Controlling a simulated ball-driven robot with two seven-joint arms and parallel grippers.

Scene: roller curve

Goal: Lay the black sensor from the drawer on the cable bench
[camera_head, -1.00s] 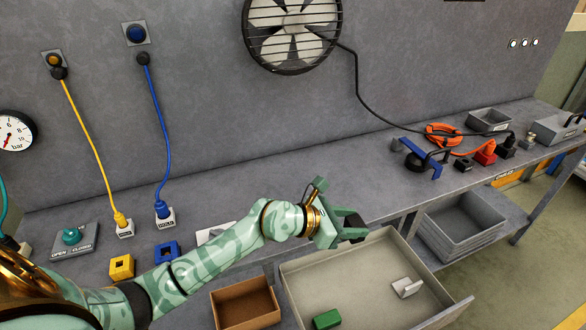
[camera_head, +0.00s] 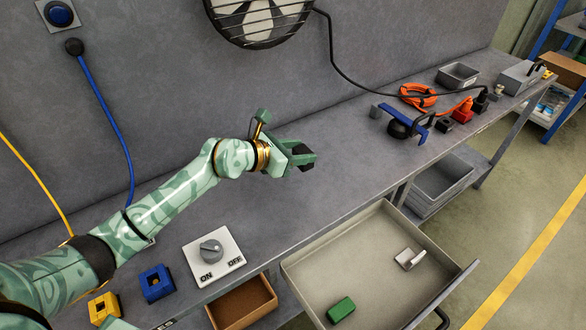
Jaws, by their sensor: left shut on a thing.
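My left gripper (camera_head: 299,158) is shut on the black sensor (camera_head: 303,153), of which only a small dark part shows between the green fingers. It holds the sensor over the grey cable bench (camera_head: 340,176), left of the bench's cluttered far end. Whether the sensor touches the bench top is hard to tell. The open drawer (camera_head: 375,262) sticks out below the bench front, with a green block (camera_head: 341,309) and a white-grey bracket-like piece (camera_head: 408,259) inside. My right gripper is not in view.
An orange cable coil (camera_head: 417,96), a blue-handled tool (camera_head: 413,122), a red plug (camera_head: 462,114) and a grey bin (camera_head: 457,75) crowd the far right. An ON/OFF switch plate (camera_head: 213,252) and a blue socket block (camera_head: 157,283) lie at left. Bench top around the gripper is clear.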

